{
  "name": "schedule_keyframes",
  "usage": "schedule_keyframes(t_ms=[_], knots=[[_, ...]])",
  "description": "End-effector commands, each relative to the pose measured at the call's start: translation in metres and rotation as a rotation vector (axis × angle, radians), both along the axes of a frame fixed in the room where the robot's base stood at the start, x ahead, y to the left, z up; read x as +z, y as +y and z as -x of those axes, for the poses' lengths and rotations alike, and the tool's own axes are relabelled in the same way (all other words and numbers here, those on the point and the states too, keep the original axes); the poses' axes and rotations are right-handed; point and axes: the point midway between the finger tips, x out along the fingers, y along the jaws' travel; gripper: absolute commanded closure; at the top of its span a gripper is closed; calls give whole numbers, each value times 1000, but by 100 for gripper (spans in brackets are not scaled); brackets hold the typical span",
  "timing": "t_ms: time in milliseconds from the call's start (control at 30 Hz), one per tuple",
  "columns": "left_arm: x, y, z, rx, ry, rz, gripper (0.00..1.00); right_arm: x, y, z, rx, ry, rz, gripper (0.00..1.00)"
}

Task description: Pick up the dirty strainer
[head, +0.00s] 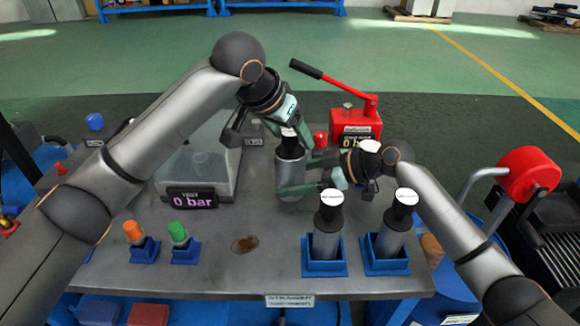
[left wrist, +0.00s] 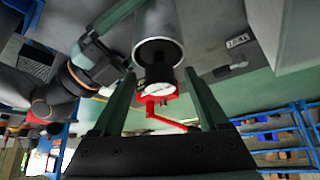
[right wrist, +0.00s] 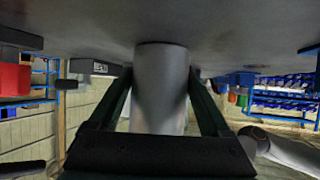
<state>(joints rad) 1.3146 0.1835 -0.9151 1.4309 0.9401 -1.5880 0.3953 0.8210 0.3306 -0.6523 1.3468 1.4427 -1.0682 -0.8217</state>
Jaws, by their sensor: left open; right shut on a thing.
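A grey metal cylinder (head: 290,178) stands at the middle of the table. A black part with a white top (head: 291,148) sticks out of its upper end; this looks like the strainer, though no dirt can be made out. In the left wrist view the white-topped black part (left wrist: 158,88) shows between the fingers of my left gripper (left wrist: 161,75). My left gripper is open above the cylinder, one finger on each side, with no grip seen. My right gripper (head: 305,176) is shut on the cylinder from the right; the cylinder also fills its fingers in the right wrist view (right wrist: 160,90).
Two similar black-and-grey pieces with white tops stand in blue holders, left (head: 325,225) and right (head: 391,228), at the front right. A clear box with a "0 bar" display (head: 192,198) is left. A red hand pump (head: 355,122) stands behind. A brown stain (head: 245,244) lies in front.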

Motion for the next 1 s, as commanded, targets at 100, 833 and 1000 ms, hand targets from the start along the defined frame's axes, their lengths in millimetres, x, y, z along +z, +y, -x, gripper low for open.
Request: schedule_keyframes(t_ms=[100,833,1000], knots=[[-2,-1,-1,0,0,0,23,-1,0,0,0,1,2,67],[-1,0,-1,0,0,0,91,-1,0,0,0,1,2,67],[-1,0,-1,0,-1,1,100,-1,0,0,0,1,2,67]])
